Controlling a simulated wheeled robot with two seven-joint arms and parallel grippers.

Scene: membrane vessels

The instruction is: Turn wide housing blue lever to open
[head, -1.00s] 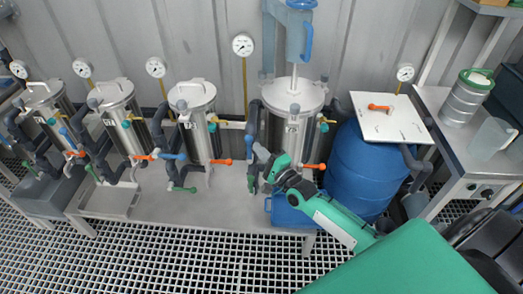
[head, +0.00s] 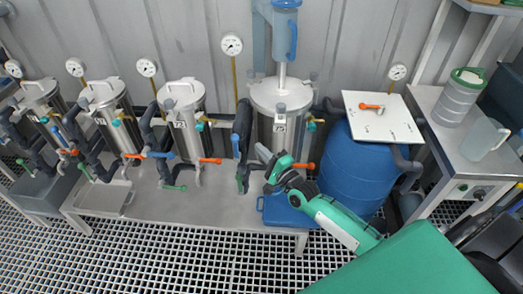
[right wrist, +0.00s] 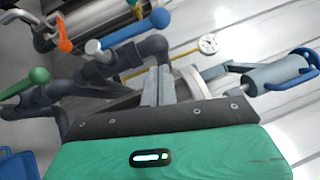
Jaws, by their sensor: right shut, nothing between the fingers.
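The wide housing (head: 280,130) is the steel vessel at the right end of the row, with a white label on its front. Its blue lever (head: 235,146) stands at its left side on dark piping, seen nearly end-on. In the right wrist view this blue lever (right wrist: 132,32) slants up and right from a grey hub, above and left of my fingers. My right gripper (head: 262,152) is in front of the housing, just right of the lever. Its fingers (right wrist: 158,84) are shut and empty, and look apart from the lever. My left gripper is not in view.
Below the blue lever is a green lever (head: 240,185), also in the wrist view (right wrist: 32,80). An orange lever (head: 303,165) is right of my gripper. Dark pipes (right wrist: 135,50) lie close to the fingers. A blue barrel (head: 352,170) stands right.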

